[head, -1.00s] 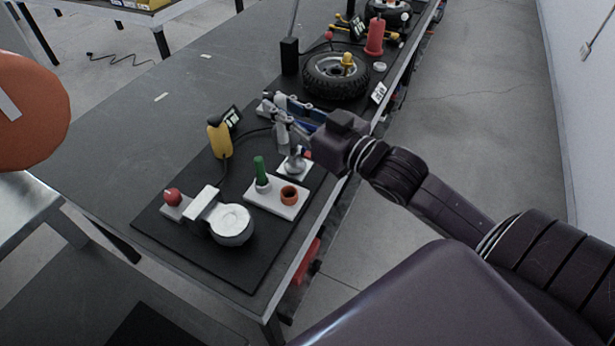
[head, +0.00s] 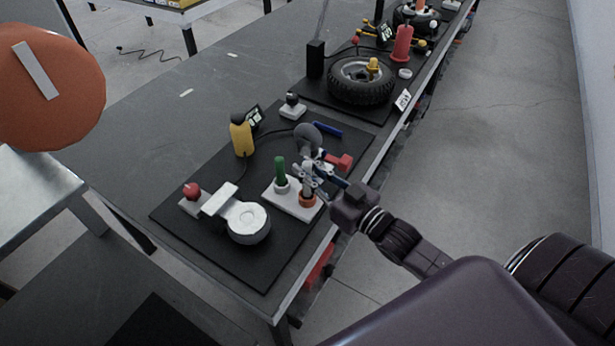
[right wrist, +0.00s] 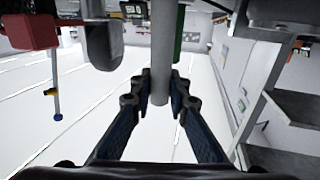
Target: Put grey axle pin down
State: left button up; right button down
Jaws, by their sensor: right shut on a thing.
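The grey axle pin (head: 308,187) stands upright above the orange ring (head: 307,200) on the white base (head: 291,204). I cannot tell whether its lower end is inside the ring or just over it. In the right wrist view the pin (right wrist: 162,55) runs as a grey rod between the two fingers. My right gripper (head: 311,178) is shut on the pin, reaching in from the right; its fingertips (right wrist: 160,98) also show in the right wrist view. A green pin (head: 280,172) stands in the white holder beside the orange ring. My left gripper is out of view.
A yellow tool (head: 241,138), a white round dish (head: 248,223) and a red knob (head: 192,190) are on the black mat (head: 180,215). A red clamp part (head: 340,162) lies close behind my gripper. A tyre (head: 361,82) lies farther back.

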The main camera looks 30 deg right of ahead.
notch_tip(320, 180, down, 2)
jog(key=shift+f, duration=0.2)
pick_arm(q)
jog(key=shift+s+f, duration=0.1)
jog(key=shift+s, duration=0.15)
pick_arm(e)
jog(key=shift+f, duration=0.1)
jog(key=shift+f, duration=0.1)
jog(key=shift+f, duration=0.15)
jog(key=c, duration=1.8)
grip_release()
jog(key=shift+c, duration=0.2)
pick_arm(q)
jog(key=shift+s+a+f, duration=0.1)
